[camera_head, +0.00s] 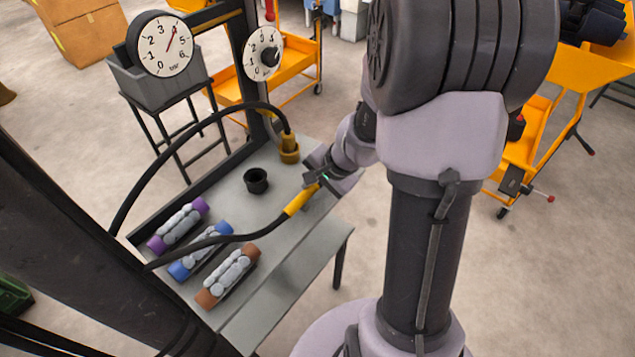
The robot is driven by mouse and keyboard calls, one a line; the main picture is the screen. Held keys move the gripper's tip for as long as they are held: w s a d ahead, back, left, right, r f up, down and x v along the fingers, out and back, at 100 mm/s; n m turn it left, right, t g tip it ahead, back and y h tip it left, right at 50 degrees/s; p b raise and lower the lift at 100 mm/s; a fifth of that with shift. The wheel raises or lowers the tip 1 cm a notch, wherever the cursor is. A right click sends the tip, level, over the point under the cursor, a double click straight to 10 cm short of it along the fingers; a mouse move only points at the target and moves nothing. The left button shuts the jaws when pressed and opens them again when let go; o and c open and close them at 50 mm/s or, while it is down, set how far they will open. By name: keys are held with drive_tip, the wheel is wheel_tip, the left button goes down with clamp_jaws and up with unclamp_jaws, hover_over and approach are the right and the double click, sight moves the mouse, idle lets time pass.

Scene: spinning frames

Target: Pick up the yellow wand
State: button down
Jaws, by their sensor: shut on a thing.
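The yellow wand (301,200) is a short yellow handle on the end of a black hose, above the right part of the grey workbench (285,239). My gripper (318,183) is shut on the wand near its upper right end. The gripper's fingers and part of the wand's end are hard to make out at this size. The black hose (245,236) runs from the wand's lower left end toward the left side of the bench. I cannot tell whether the wand touches the bench.
A black cup-like holder (256,181) and a brass-coloured fitting (289,149) with another hose stand at the back. Purple (178,226), blue (201,250) and brown (228,276) cylinders lie at the left. Two gauges (165,45) are mounted behind. Orange carts (545,120) stand on the floor at right and back.

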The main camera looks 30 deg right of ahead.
drive_tip(key=shift+r, duration=0.1)
drive_tip(key=shift+r+p, duration=0.3)
drive_tip(key=r, duration=0.1)
drive_tip(key=r+p, duration=0.1)
drive_tip(key=r, duration=0.1)
drive_tip(key=shift+s+p, duration=0.25)
drive_tip(key=shift+p, duration=0.05)
drive_tip(key=s+a+r+b, duration=0.1)
drive_tip(key=s+b, duration=0.7)
drive_tip(key=s, duration=0.7)
drive_tip(key=p+v, duration=0.8)
drive_tip(key=v, duration=0.3)
drive_tip(key=shift+s+r, duration=0.25)
drive_tip(key=shift+s, duration=0.05)
drive_tip(key=shift+a, duration=0.2)
